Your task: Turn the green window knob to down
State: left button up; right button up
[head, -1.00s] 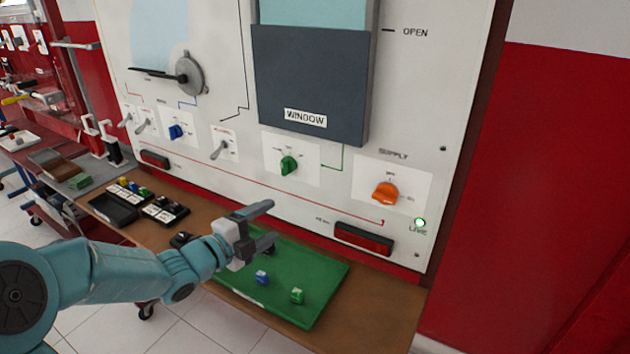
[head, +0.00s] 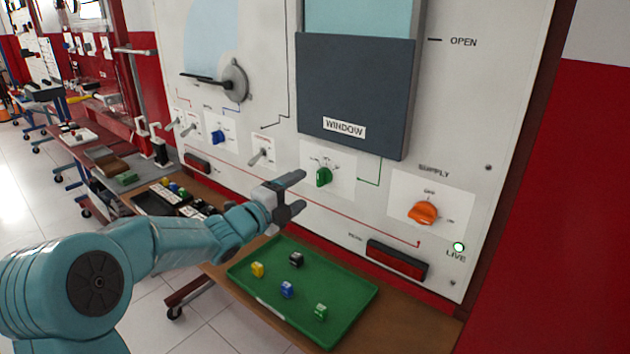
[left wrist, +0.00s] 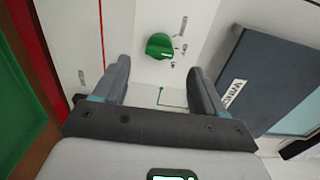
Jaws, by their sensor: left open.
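The green window knob (head: 324,177) sits on a white plate on the upright panel, below the dark window board (head: 355,95) marked WINDOW. My left gripper (head: 298,192) is open and empty, left of the knob and a little lower in the head view. In the left wrist view the green knob (left wrist: 160,46) shows ahead of the gap between the two fingers (left wrist: 160,80), apart from both. Small printed labels stand around the knob, too small to read. My right gripper is not in view.
An orange supply knob (head: 422,213) is to the right, with a lit LIVE lamp (head: 459,247). A toggle switch (head: 260,155) and blue knob (head: 218,137) are to the left. A green tray (head: 345,325) with several small blocks lies below.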

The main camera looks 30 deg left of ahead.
aim_at(318, 180)
pick_arm(q)
jog(key=w, duration=0.6)
jog(key=shift+w+d+p, duration=0.15)
jog(key=shift+d+p, duration=0.2)
jog(key=c, duration=1.1)
